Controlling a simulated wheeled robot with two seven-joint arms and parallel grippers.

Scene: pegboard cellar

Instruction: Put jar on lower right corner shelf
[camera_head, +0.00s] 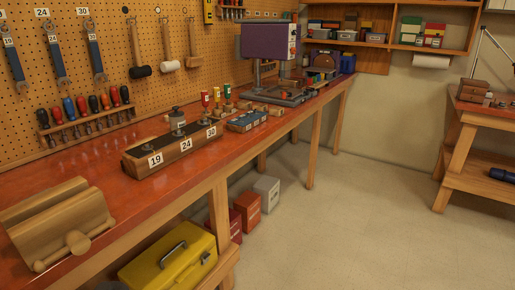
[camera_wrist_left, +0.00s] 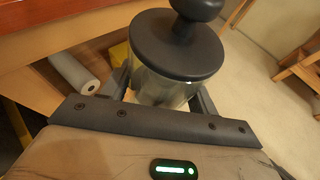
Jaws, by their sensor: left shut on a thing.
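The jar (camera_wrist_left: 160,88) shows in the left wrist view as a clear body under a round dark lid (camera_wrist_left: 155,55) with a dark knob. It sits between the two dark fingers of my left gripper (camera_wrist_left: 164,82), which is shut on it. The lid hides most of the body and the fingertips. In the head view neither gripper shows clearly. A wooden wall shelf (camera_head: 385,46) with boxes and bins on it is in the back corner. A low shelf (camera_head: 478,189) under the right-hand bench holds a dark object.
The long red-topped workbench (camera_head: 110,187) runs along the pegboard. A wooden holder (camera_head: 60,222), a numbered block (camera_head: 170,153) and a purple drill press (camera_head: 268,42) stand on it. The floor (camera_head: 345,210) between the benches is clear.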

